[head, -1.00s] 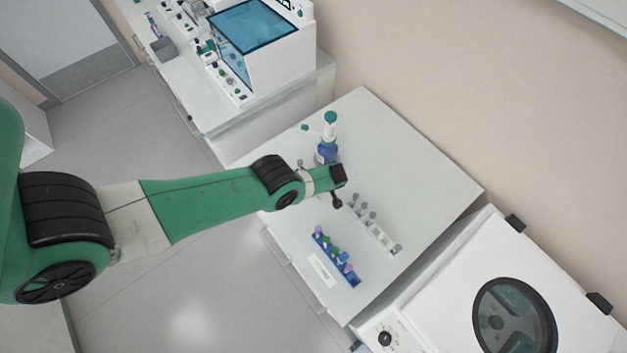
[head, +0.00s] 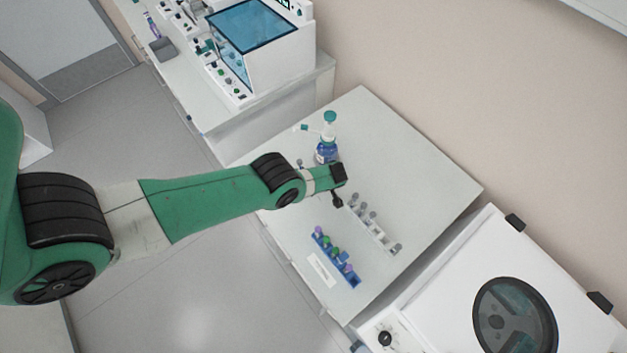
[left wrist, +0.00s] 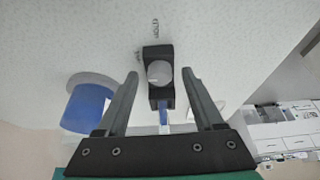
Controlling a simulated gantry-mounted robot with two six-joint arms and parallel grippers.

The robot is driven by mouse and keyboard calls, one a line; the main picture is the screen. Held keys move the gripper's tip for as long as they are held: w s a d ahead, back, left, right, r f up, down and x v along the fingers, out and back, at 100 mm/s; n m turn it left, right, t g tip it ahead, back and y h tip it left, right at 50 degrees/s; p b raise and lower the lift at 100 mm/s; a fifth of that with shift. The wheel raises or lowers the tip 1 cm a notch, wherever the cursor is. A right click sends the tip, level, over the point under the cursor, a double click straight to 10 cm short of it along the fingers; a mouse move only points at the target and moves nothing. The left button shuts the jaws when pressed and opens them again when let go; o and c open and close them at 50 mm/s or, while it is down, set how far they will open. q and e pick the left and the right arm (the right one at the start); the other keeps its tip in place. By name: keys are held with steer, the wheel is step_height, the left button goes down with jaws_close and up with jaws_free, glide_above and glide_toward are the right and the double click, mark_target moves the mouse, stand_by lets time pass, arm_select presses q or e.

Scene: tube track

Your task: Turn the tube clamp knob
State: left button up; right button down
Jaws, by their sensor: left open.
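The tube clamp is a black block with a round grey knob (left wrist: 159,73), seen in the left wrist view. A short blue piece (left wrist: 163,116) shows just below its black body. My left gripper (left wrist: 161,75) is open, with one fingertip on each side of the knob. Gaps show between the fingers and the clamp. In the head view my left gripper (head: 338,200) is over the white table, and I cannot make out the clamp there. My right gripper is not in view.
A blue bottle with a green cap (head: 327,150) stands beside my left wrist. A blue tube rack (head: 353,281) and a pale rack with grey-capped tubes (head: 384,240) sit in front. A centrifuge (head: 460,285) stands at lower right. The table's far right is clear.

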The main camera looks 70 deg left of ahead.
arm_select(q)
steer(key=p+v, duration=1)
steer(key=v, duration=0.1)
steer(key=shift+r, duration=0.3)
